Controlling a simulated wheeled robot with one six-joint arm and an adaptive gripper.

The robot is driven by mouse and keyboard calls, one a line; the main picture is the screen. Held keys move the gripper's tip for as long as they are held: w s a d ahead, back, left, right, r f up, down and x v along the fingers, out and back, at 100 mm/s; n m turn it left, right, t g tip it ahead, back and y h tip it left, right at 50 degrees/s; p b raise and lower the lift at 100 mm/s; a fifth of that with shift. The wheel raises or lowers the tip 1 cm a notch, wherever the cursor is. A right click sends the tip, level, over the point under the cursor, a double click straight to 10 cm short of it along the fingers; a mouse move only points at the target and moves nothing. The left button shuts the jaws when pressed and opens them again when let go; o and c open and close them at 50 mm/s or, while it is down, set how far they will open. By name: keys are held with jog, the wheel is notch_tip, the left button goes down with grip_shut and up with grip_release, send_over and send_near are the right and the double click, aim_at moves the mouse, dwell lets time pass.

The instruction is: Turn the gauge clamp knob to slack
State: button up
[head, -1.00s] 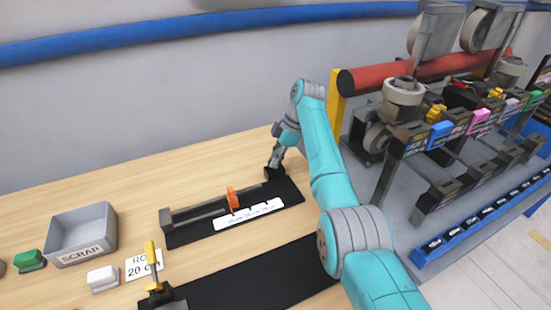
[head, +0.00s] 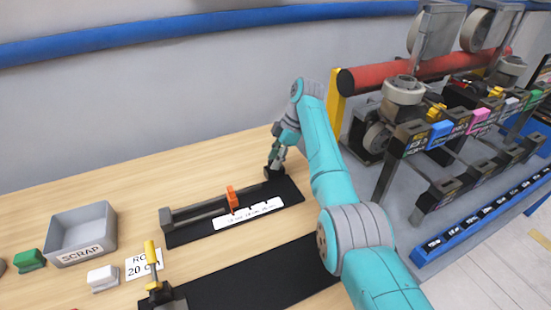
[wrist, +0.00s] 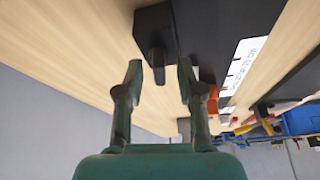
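The gauge (head: 205,211) is a dark rail on a black mat, with an orange slider (head: 232,199) and a white marked scale (head: 248,213). Its black end block (wrist: 152,20) carries a dark bar-shaped knob (wrist: 158,58), seen in the wrist view. My gripper (wrist: 160,76) is open, with one finger on each side of the knob's near end and visible gaps between. In the head view my gripper (head: 276,160) is at the gauge's right end, where it partly hides the knob. I cannot tell how far the knob is turned.
A grey SCRAP bin (head: 83,233), a green block (head: 30,260), a white block (head: 103,279) and a printed card (head: 144,263) lie on the left. A yellow-handled device (head: 152,252) stands at the front. A machine rack with a red roller (head: 430,72) stands at right.

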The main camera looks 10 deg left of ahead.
jog(key=v, duration=1.1)
jog(key=shift+r, duration=0.4)
jog(key=shift+d, duration=0.15)
